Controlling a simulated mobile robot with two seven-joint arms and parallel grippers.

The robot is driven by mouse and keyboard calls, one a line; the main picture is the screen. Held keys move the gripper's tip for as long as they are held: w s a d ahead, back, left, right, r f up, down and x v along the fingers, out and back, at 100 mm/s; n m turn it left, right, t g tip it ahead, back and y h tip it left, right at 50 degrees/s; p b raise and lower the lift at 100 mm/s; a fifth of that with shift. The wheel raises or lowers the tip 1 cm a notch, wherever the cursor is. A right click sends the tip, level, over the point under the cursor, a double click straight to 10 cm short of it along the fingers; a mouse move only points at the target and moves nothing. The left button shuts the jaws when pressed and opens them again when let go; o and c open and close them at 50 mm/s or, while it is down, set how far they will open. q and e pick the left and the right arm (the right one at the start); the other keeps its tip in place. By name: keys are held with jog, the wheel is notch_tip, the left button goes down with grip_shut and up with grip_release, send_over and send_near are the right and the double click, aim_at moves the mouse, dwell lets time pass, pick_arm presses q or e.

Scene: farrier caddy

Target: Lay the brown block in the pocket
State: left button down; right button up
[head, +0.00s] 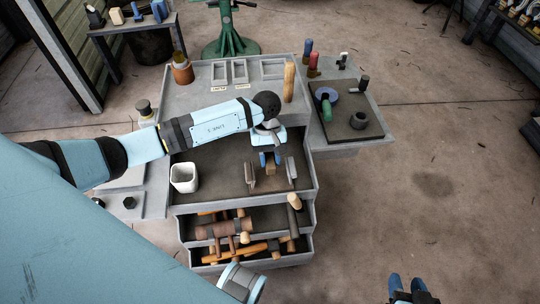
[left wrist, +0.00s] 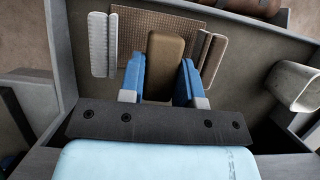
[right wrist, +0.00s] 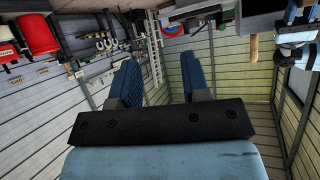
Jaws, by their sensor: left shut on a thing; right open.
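The brown block (left wrist: 165,60) is between the fingers of my left gripper (left wrist: 160,82). In the head view the block (head: 271,169) shows just below the blue fingers of my left gripper (head: 269,159), over the dark caddy floor. It sits between two upright grey-brown pieces (left wrist: 98,45) (left wrist: 211,58); whether it touches anything below is unclear. Three shallow framed pockets (head: 272,61) lie on the upper shelf; which one the task means is not clear. My right gripper (head: 412,291) is open and empty at the bottom right, also in the right wrist view (right wrist: 160,82).
A white cup (head: 184,178) stands left of the block. Drawers below hold hammers and other handled tools (head: 235,227). A wooden peg (head: 289,82) stands upright beside the pockets. A side tray (head: 345,130) carries a ring and small items. The floor at right is clear.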

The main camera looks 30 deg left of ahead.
aim_at(270, 177)
pick_arm(q)
jog(key=shift+s+f+b, duration=0.1)
jog(key=shift+f+b, duration=0.1)
jog(key=shift+b, duration=0.35)
notch_tip(270, 177, down, 3)
jog(key=b, duration=0.2)
jog(key=shift+d+b, duration=0.1)
jog(key=shift+b, duration=0.25)
jog(key=shift+f+b, duration=1)
jog(key=shift+f, duration=0.25)
pick_arm(e)
jog(key=w+a+r+t, duration=0.1)
jog(key=w+a+r+t+y, duration=0.1)
jog(key=r, duration=0.1)
jog(key=shift+a+r+y, duration=0.15)
jog(key=shift+a+y, duration=0.15)
